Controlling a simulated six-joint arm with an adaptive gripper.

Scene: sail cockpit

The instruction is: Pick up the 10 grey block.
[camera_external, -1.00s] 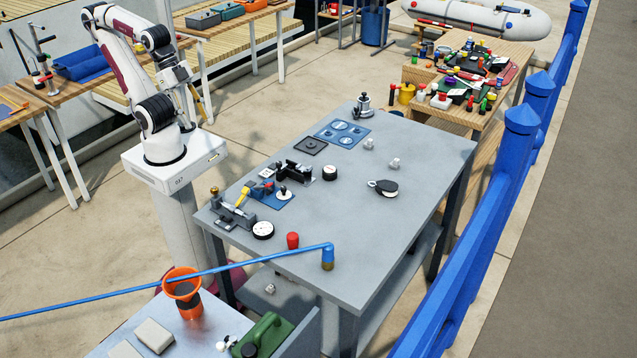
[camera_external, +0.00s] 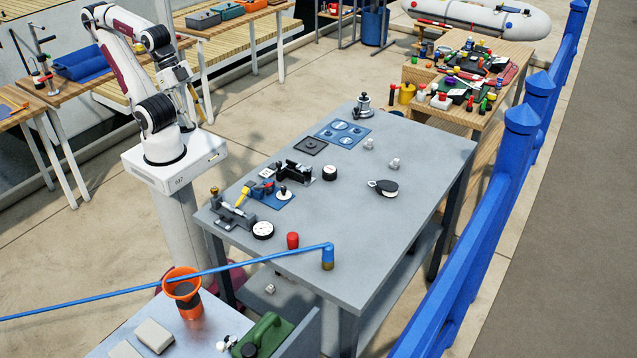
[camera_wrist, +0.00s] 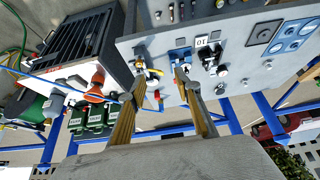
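A small white card reading 10 (camera_wrist: 202,41) lies on the grey table in the wrist view, beside a black fitting (camera_wrist: 210,57). In the external view a white card (camera_external: 265,173) lies beside a black fitting (camera_external: 297,171). I cannot tell for sure which thing is the grey block. My gripper (camera_wrist: 160,80) is open and empty in the wrist view, its two fingers well apart. In the external view my gripper (camera_external: 196,103) hangs beside my arm, far from the things on the table.
A blue fence (camera_external: 520,150) runs along the right.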

